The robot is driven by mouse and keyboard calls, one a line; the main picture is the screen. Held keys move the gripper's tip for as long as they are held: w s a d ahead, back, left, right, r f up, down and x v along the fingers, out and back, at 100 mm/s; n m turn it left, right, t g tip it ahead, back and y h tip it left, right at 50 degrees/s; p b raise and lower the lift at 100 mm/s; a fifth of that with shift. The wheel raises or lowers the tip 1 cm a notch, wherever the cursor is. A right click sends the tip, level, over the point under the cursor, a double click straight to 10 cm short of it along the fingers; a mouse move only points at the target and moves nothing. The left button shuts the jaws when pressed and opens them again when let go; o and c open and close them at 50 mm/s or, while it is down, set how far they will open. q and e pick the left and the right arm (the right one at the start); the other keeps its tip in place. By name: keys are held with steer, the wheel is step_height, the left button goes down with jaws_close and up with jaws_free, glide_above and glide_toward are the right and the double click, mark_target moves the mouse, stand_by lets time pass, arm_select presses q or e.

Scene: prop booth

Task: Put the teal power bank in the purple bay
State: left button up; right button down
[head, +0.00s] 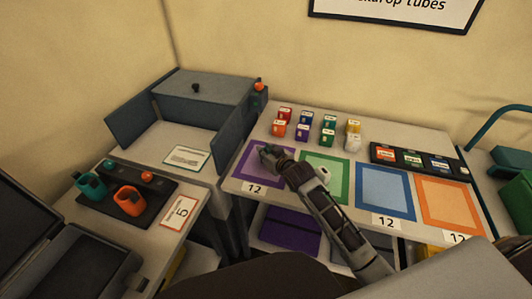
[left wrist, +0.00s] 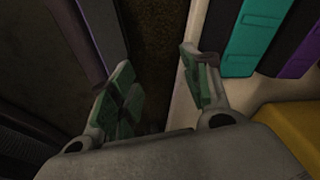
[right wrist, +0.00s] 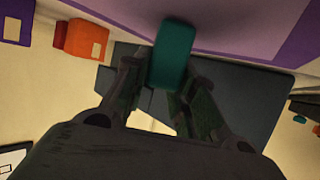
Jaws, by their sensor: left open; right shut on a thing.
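The purple bay (head: 239,168) is a purple-framed square at the left end of the row of coloured squares. My right gripper (head: 270,153) is over this bay in the head view. In the right wrist view my right gripper is shut on the teal power bank (right wrist: 173,50), which sticks out past the fingertips towards a purple border (right wrist: 297,48). The gripper hides the power bank in the head view. I cannot tell whether the power bank touches the bay. My left gripper (left wrist: 156,62) is open and empty in the left wrist view, and out of the head view.
Green (head: 325,176), blue (head: 385,190) and orange (head: 448,204) bays lie to the right. Several small coloured boxes (head: 307,126) stand behind, beside a black tray (head: 385,154). A grey open-sided box (head: 205,90) stands left. Teal (left wrist: 248,38) and purple items lie near my left gripper.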

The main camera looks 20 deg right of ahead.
arm_select(q)
steer(key=shift+s, duration=0.2)
steer(key=shift+s+f, duration=0.1)
steer(key=shift+s, duration=0.05)
arm_select(e)
steer(key=c, duration=1.2)
jaws_free()
steer(key=shift+f, duration=0.1)
arm_select(q)
steer(key=shift+d, duration=0.1)
arm_select(e)
steer(key=shift+o, duration=0.2)
steer(key=shift+s, duration=0.1)
